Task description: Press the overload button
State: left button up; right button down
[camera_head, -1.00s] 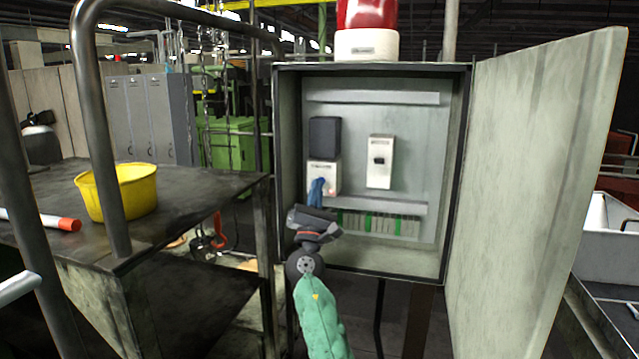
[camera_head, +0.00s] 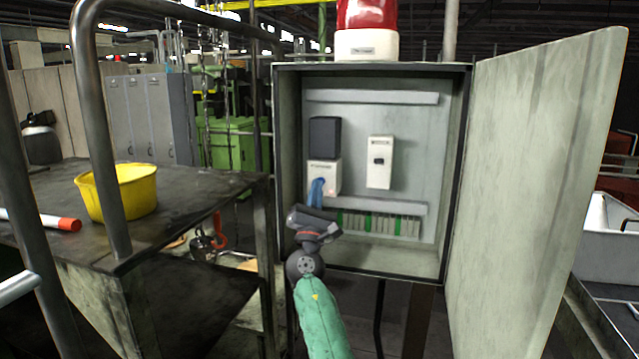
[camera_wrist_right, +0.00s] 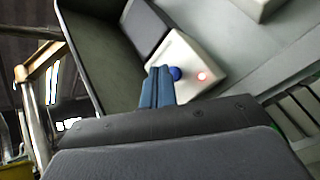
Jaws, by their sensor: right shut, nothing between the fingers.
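An open electrical cabinet (camera_head: 418,218) stands in the middle of the head view. A white box (camera_head: 326,174) under a dark block (camera_head: 325,137) is mounted on its back panel at the left. In the right wrist view the white box (camera_wrist_right: 205,55) carries a blue button (camera_wrist_right: 175,73) and a lit red light (camera_wrist_right: 202,76). My right gripper (camera_head: 315,192) has its blue fingers shut and empty, in front of the box's lower left. In the wrist view the fingertips (camera_wrist_right: 159,72) appear just beside the blue button; whether they touch it I cannot tell. My left gripper is not in view.
A white switch unit (camera_head: 380,162) sits to the right of the box. The cabinet door (camera_head: 540,180) is swung open at the right. A metal table (camera_head: 190,200) with a yellow bucket (camera_head: 120,192) and a rail stands at the left.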

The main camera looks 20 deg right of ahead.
jog(key=shift+w+d+b, duration=0.15)
jog(key=shift+w+b, duration=0.1)
jog(key=shift+b, duration=0.05)
jog(key=shift+w+d, duration=0.1)
jog(key=shift+w, duration=0.05)
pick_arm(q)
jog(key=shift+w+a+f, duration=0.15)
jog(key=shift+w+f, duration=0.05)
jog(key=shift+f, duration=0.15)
pick_arm(e)
jog(key=shift+s+a, duration=0.25)
jog(key=shift+s, duration=0.15)
dwell(0.4)
